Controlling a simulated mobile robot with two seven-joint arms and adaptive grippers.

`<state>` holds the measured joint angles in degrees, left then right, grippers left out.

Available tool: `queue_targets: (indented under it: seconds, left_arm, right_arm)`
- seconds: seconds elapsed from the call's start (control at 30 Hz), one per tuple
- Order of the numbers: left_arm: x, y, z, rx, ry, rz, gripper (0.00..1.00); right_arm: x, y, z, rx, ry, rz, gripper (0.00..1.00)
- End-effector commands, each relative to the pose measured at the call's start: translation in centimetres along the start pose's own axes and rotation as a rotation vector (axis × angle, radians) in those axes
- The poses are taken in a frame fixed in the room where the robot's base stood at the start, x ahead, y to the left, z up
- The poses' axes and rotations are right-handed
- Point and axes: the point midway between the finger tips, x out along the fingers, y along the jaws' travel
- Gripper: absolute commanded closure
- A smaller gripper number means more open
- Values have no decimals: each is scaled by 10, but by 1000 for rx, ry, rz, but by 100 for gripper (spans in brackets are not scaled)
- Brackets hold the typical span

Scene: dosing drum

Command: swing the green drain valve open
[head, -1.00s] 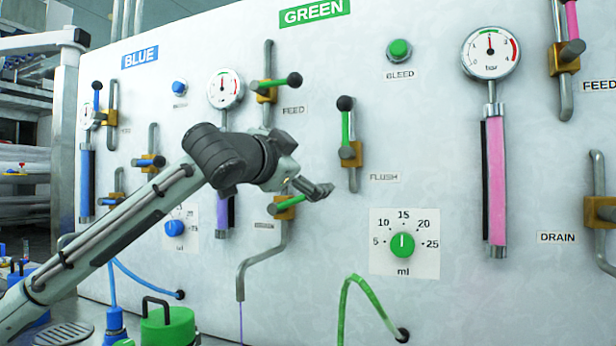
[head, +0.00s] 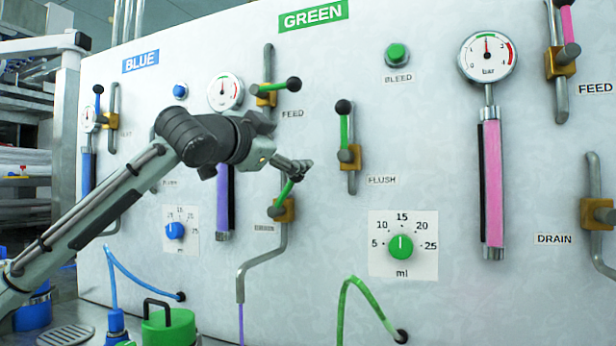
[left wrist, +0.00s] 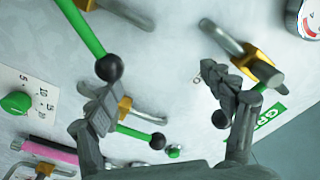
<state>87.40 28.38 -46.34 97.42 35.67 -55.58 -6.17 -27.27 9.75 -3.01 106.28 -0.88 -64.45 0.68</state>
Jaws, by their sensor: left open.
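The green drain valve is at the lower middle of the head view, with a brass body (head: 284,210) on a bent grey pipe. Its green handle (head: 287,191) points steeply up and slightly right; my gripper hides its end. In the left wrist view, the green handle (left wrist: 82,28) ends in a black ball (left wrist: 109,68) close to the tip of one finger; I cannot tell whether they touch. My left gripper (head: 304,165) is open at the upper end of the handle; its spread fingers also show in the left wrist view (left wrist: 160,80). My right gripper is not in view.
The green feed valve (head: 268,94) is above my gripper, and the green flush valve (head: 348,154) is to its right. A green dosing knob (head: 401,247) is lower right. My left forearm crosses in front of the blue section. A green-lidded container (head: 168,328) stands below.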

Motion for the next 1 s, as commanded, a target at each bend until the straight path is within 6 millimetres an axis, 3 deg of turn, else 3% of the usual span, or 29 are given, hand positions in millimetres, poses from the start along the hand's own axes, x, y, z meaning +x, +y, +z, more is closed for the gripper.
queue_targets:
  seconds: [0.03, 0.1, 0.5, 1.0]
  left_arm:
    - [7, 2, 47, 6, -97, 9, 3]
    - [7, -1, 50, 6, -97, 9, 3]
    - [6, -6, 51, 3, -91, 11, 3]
    - [5, 7, 43, 1, -76, 10, 3]
  right_arm:
    - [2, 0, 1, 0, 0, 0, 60]
    - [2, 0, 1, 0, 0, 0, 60]
    - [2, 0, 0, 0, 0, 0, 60]
    - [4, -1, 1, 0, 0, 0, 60]
